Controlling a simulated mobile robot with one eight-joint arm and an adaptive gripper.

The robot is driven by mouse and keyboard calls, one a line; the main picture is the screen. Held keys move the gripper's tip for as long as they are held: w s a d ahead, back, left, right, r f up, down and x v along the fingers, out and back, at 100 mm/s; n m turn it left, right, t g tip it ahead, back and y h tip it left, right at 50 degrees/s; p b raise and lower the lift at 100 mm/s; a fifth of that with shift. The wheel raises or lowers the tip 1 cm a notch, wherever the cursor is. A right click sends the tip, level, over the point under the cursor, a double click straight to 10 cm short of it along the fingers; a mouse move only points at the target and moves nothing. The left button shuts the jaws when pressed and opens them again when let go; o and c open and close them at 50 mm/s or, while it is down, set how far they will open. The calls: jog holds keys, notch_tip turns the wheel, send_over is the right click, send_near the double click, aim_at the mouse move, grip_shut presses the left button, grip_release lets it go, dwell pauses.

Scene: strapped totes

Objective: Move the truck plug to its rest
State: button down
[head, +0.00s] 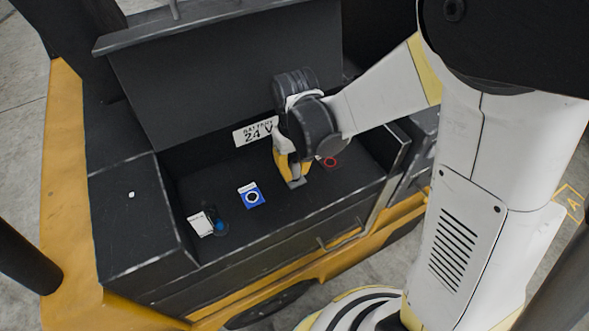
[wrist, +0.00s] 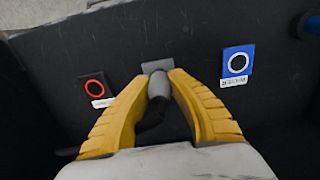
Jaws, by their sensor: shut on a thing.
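My gripper (head: 291,172) reaches down into the truck's black battery compartment, and its yellow fingers (wrist: 159,76) are shut on a grey cylindrical plug, the truck plug (wrist: 159,88). A dark cable seems to trail from the plug between the fingers. A grey block (wrist: 157,66) shows just beyond the fingertips; in the head view a grey piece (head: 296,183) shows below them. Whether plug and block touch is unclear. A red-ring mark (wrist: 94,89) lies left of the fingers in the wrist view, and a blue mark with a ring (wrist: 238,64) lies right. Which one marks the rest is not readable.
A blue connector (head: 220,226) sits beside a white label (head: 200,224) at the compartment's left. The raised black lid (head: 215,85) stands behind, above a "BATTERY 24 V" plate (head: 254,132).

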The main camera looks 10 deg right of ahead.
jog(key=shift+f+b, duration=0.55)
jog(key=shift+f, duration=0.1)
jog(key=c, duration=1.3)
grip_release()
jog(key=shift+o, duration=0.2)
jog(key=shift+r, duration=0.15)
notch_tip(320, 180, up, 12)
jog(key=shift+f, duration=0.1)
jog(key=shift+d, duration=0.1)
